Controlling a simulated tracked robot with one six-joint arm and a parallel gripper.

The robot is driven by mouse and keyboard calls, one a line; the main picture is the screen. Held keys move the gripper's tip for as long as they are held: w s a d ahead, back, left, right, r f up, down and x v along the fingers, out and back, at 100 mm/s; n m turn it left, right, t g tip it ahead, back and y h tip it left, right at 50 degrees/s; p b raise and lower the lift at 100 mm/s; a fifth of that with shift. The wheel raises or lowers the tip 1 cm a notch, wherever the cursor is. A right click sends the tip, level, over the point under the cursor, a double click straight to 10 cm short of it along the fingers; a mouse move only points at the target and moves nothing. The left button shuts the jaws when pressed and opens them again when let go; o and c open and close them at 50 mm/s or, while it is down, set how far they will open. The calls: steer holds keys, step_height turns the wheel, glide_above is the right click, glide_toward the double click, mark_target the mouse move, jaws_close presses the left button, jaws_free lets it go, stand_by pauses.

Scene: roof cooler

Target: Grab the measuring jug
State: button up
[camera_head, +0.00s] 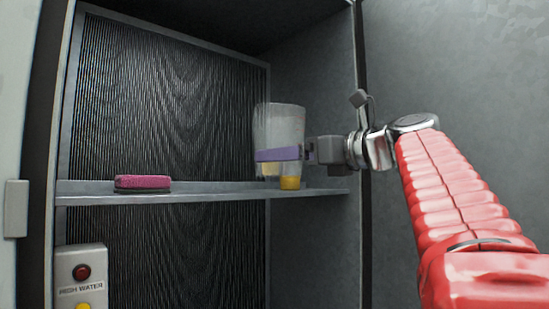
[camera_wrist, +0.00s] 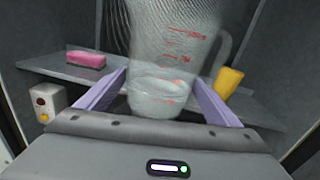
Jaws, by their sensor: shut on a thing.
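The measuring jug (camera_head: 285,125) is clear, with red markings and a handle that show in the wrist view (camera_wrist: 172,50). It is upright at the shelf in the cooler housing. My gripper (camera_head: 278,154) reaches it from the right in the head view, and its purple fingers lie along the jug's sides. In the wrist view my gripper (camera_wrist: 158,92) has one finger on each side of the jug and is shut on it. Whether the jug's base touches the shelf is unclear.
A pink sponge-like block (camera_head: 142,182) lies on the shelf (camera_head: 215,188) to the left. A yellow object (camera_head: 290,183) is close by the jug, also seen in the wrist view (camera_wrist: 229,82). A control box (camera_head: 81,278) with red and yellow buttons is below the shelf.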

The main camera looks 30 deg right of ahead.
steer(key=shift+v, duration=0.75)
steer(key=shift+s, duration=0.1)
